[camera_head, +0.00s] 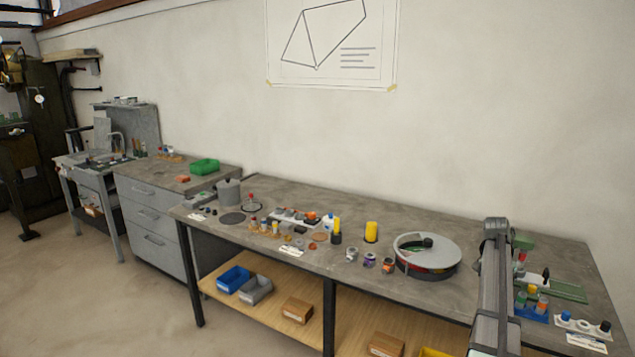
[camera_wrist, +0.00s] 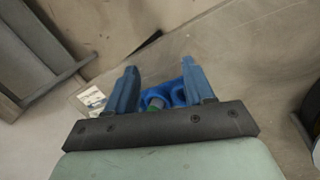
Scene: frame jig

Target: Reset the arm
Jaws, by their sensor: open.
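My gripper (camera_wrist: 159,66) shows in the wrist view with its two blue fingers apart and nothing held between them. In the head view my grey arm stands at the right, in front of the bench; I cannot make out the fingers there.
The workbench (camera_head: 300,195) carries a round grey turntable (camera_head: 427,249), a yellow cylinder (camera_head: 371,232), a grey pot (camera_head: 229,191) and several small parts. At its right end are a blue rack (camera_head: 531,313) and a white label (camera_head: 586,343). A green bin (camera_head: 204,167) stands far left.

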